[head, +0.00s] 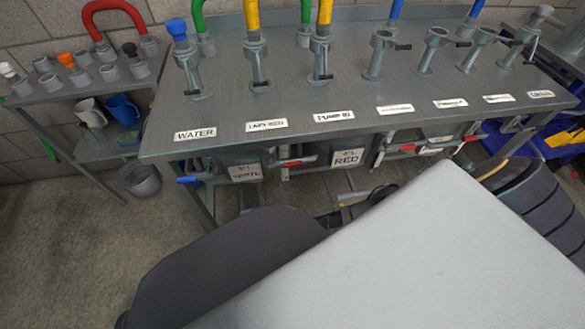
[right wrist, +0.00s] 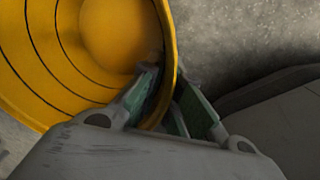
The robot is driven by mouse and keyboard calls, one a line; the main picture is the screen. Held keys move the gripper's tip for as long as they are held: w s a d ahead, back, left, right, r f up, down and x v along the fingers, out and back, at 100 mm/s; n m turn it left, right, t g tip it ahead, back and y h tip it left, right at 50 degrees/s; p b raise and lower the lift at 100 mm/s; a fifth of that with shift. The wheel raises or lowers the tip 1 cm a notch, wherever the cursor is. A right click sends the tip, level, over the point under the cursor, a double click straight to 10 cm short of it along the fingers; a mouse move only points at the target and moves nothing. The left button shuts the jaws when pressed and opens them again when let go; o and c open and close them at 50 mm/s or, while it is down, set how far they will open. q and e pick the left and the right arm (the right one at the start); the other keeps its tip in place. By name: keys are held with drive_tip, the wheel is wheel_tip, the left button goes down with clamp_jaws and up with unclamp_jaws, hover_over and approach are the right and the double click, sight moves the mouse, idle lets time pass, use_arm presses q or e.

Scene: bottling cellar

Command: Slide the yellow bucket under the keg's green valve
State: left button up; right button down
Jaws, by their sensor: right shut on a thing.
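The yellow bucket (right wrist: 95,45) fills the upper left of the right wrist view, and I look into its round inside with dark ring lines. My right gripper (right wrist: 169,92) has its green-padded fingers on either side of the bucket's rim and is shut on it. Concrete floor shows beside the bucket. In the head view the bucket cannot be made out, as large grey parts of me cover the lower middle and right. My left gripper is in neither view. I cannot make out a keg or its green valve.
A steel bench (head: 290,95) with hoses, fittings and labels stands ahead. Blue and red valve handles, such as the red one (head: 292,163), stick out below its front edge. A grey bucket (head: 139,180) stands under the left shelf (head: 62,96). Floor at lower left (head: 70,250) is clear.

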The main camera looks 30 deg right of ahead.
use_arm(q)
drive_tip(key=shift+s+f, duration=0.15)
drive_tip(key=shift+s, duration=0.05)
use_arm(e)
drive_tip(key=c, duration=1.5)
unclamp_jaws()
drive_tip(key=shift+c, duration=0.2)
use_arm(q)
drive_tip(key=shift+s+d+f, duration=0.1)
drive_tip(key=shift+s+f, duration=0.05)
use_arm(e)
drive_tip(key=shift+r, duration=0.15)
drive_tip(key=shift+r, duration=0.15)
wheel_tip(320, 180, up, 11)
drive_tip(key=s, duration=0.1)
drive_tip(key=shift+s+r, duration=0.15)
drive_tip(key=shift+s, duration=0.05)
drive_tip(key=shift+a, duration=0.1)
drive_tip(key=shift+r, duration=0.1)
